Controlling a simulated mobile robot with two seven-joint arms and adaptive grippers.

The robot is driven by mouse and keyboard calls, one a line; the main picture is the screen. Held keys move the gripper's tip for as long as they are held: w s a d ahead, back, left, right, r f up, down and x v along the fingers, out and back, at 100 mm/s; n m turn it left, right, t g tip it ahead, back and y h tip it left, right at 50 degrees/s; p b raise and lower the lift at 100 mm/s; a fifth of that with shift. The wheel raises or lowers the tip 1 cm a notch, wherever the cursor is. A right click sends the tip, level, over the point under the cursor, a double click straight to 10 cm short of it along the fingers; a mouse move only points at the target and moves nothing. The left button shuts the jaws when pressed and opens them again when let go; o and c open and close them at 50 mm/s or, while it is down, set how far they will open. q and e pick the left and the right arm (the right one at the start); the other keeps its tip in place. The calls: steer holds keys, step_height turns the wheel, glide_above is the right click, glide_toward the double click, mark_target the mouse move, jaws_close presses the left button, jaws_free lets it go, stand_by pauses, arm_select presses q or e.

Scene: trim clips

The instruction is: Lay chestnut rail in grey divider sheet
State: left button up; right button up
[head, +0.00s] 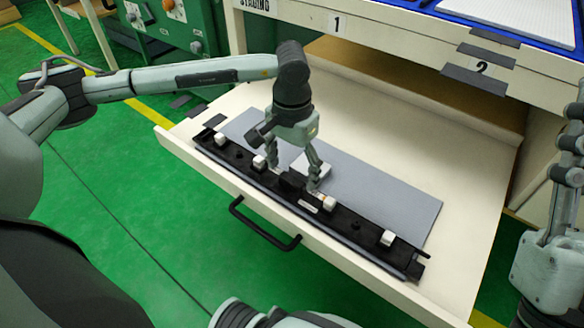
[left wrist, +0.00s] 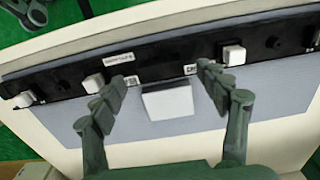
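A long, near-black rail (head: 345,222) with several white clips and white labels lies along the front of the open drawer; I see no clear chestnut colour on it. It also shows in the left wrist view (left wrist: 160,58). The flat grey divider sheet (head: 395,195) lies in the drawer, along the rail's far side. A white block (left wrist: 168,101) sits on the sheet beside the rail. My left gripper (head: 297,183) points down over the rail's middle. Its fingers are spread, with the tips at the rail. My right arm (head: 545,270) is at the right edge; its fingers are unclear.
The cream drawer (head: 470,270) has a black front handle (head: 265,232). Its right and back floor is bare. A cabinet top with blue trays (head: 470,15) overhangs the back. A green machine (head: 165,30) stands at upper left. The green floor is open at left.

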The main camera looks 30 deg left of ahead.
arm_select(q)
step_height(320, 180, up, 12)
stand_by(0.7)
stand_by(0.4)
